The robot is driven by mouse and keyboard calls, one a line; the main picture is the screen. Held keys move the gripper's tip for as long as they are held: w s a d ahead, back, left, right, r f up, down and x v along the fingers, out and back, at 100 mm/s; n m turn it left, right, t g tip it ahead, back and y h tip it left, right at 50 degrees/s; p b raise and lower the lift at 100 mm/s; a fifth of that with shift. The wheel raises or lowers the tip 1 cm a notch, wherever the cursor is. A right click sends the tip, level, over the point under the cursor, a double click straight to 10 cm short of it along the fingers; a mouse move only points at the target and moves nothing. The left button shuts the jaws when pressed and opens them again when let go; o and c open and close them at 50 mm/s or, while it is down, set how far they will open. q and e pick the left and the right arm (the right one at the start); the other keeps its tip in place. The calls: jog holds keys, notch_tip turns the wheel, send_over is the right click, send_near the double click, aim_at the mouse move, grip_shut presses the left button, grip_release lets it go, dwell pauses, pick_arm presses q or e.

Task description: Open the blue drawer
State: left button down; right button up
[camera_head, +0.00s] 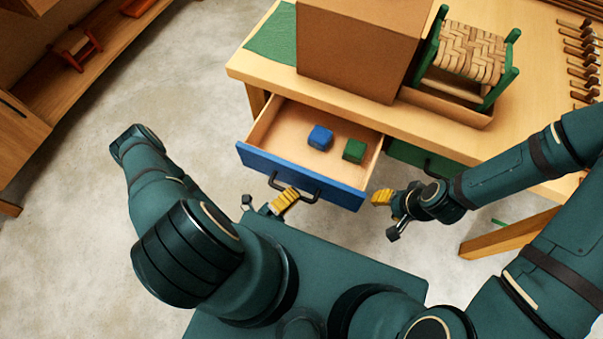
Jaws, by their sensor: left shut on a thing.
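The blue drawer (330,188) under the table stands pulled out, showing its pale wooden inside. A blue cube (320,137) and a green cube (354,150) lie in it. Its dark bar handle (308,200) is on the blue front. My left gripper (282,199) is at the handle, shut on it; its yellow finger covers part of the bar. My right gripper (387,214) is open and empty, just right of the drawer's front corner, apart from it.
On the wooden table (530,110) stand a cardboard box (355,50), a green stool with a woven seat (470,55) in a tray, and several wooden-handled tools (583,60). A green drawer (425,160) is beside the blue one. A shelf (60,75) stands at the far left. Floor between is clear.

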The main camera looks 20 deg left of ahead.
pick_arm(q)
jog(key=shift+s, duration=1.4)
jog(key=c, duration=1)
grip_release()
jog(key=v, duration=1.2)
